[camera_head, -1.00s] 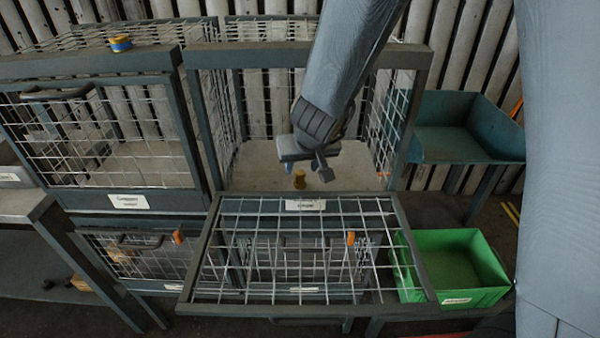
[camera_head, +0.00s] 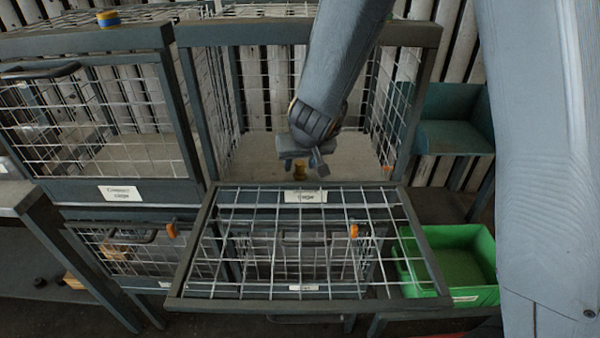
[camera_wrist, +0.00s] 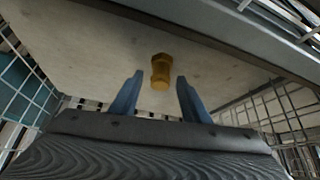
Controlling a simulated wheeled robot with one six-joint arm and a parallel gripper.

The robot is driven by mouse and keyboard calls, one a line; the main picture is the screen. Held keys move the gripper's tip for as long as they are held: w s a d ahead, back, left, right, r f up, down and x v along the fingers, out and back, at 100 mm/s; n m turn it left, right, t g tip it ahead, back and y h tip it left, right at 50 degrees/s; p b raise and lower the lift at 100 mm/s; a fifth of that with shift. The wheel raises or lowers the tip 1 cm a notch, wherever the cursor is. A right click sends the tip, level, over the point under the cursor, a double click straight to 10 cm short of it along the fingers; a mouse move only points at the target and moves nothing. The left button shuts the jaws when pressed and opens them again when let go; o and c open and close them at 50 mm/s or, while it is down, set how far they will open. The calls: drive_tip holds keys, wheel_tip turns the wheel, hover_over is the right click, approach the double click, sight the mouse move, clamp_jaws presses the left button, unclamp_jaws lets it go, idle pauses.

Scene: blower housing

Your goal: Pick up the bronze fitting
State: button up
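The bronze fitting (camera_head: 300,168) stands on the pale floor of the open wire cage (camera_head: 258,150), near its front. In the wrist view the fitting (camera_wrist: 161,71) shows as a small gold piece with a hexagonal part, just beyond the fingertips and between their lines. My gripper (camera_head: 303,172) reaches into the cage. Its two blue fingers also show in the wrist view (camera_wrist: 158,84), spread apart with nothing between them. In the head view my gripper partly covers the fitting.
The cage's mesh door (camera_head: 300,245) is folded down flat in front. A closed cage (camera_head: 95,125) stands to the left, with a blue and yellow item (camera_head: 108,19) on top. A green bin (camera_head: 455,262) and a teal tray (camera_head: 455,135) are to the right.

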clamp_jaws()
drive_tip(key=shift+r, duration=0.15)
drive_tip(key=shift+r+p, duration=0.8)
drive_tip(key=shift+p, duration=0.35)
drive_tip(key=b, duration=0.3)
drive_tip(key=shift+f, duration=0.3)
drive_tip(key=t+b, duration=0.1)
drive_tip(key=b, duration=0.3)
drive_tip(key=t+b, duration=0.1)
drive_tip(key=b, duration=0.3)
drive_tip(key=shift+s+d+f, duration=0.1)
drive_tip(key=shift+s, duration=0.3)
drive_tip(key=t+b, duration=0.1)
drive_tip(key=b, duration=0.3)
drive_tip(key=shift+s+y, duration=0.3)
